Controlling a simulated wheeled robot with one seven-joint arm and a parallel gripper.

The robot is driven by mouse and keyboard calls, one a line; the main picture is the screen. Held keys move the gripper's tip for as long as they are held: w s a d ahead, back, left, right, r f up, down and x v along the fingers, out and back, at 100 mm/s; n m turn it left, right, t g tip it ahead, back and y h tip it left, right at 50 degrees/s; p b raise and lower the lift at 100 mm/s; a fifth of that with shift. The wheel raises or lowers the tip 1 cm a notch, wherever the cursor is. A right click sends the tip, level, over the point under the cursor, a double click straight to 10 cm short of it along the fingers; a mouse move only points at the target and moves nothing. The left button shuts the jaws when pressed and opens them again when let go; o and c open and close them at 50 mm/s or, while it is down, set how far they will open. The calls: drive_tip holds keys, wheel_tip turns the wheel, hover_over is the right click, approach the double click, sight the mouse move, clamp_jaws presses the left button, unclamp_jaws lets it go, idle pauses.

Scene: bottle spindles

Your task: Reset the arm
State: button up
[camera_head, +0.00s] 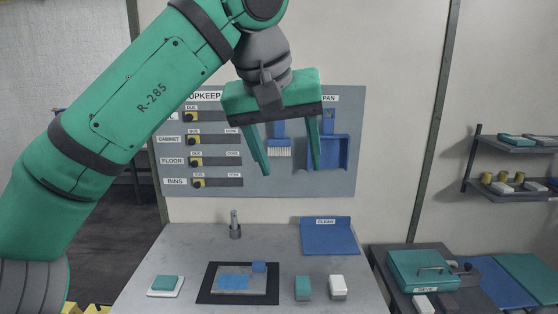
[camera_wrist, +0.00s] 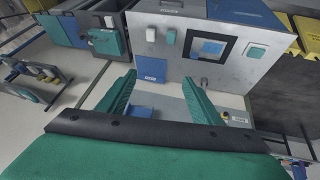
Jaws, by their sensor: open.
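My gripper (camera_head: 292,170) is open and empty. It is raised in front of the grey wall board (camera_head: 345,180), well above the table, with its fingers pointing down. It also shows in the wrist view (camera_wrist: 165,98), with its two green fingers apart and nothing between them. My green arm comes in from the left in the head view. The gripper hides part of the board and its upper lettering.
Below is a grey table (camera_head: 190,255) with a dark mat (camera_head: 205,294), green and white blocks, a metal post (camera_head: 235,226) and a blue panel (camera_head: 328,237) marked CLEAN. A green case (camera_head: 423,270) stands at right. Wall shelves (camera_head: 510,146) hold small items.

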drive_tip(key=w+d+f+t+h, duration=0.2)
drive_tip(key=w+d+f+h, duration=0.25)
drive_tip(key=w+f, duration=0.35)
drive_tip(key=w+d+f+t+h, duration=0.2)
drive_tip(key=w+d+f+h, duration=0.25)
drive_tip(key=f, duration=0.65)
drive_tip(key=s+f+n+t+y, duration=0.1)
drive_tip(key=s+f+n+t, duration=0.2)
drive_tip(key=f, duration=0.9)
drive_tip(key=s+f+n+t+y, duration=0.15)
drive_tip(key=f+n+t, duration=0.25)
drive_tip(key=f, duration=0.7)
drive_tip(key=s+a+f+n+y, duration=0.1)
drive_tip(key=s+a+f+y, duration=0.25)
drive_tip(key=s+f, duration=0.65)
drive_tip(key=s+a+f+y, duration=0.2)
drive_tip(key=s+f+y, duration=0.2)
drive_tip(key=s+f, duration=0.55)
drive_tip(key=s+a+r+m, duration=0.1)
drive_tip(key=s+a+m, duration=0.1)
drive_tip(key=s, duration=1)
drive_tip(key=s+a+r+m+y, duration=0.1)
drive_tip(key=s+m, duration=0.4)
drive_tip(key=s, duration=0.8)
drive_tip(key=shift+s+a+r+g, duration=0.2)
drive_tip(key=shift+a+r+g, duration=0.2)
drive_tip(key=shift+a+r, duration=0.5)
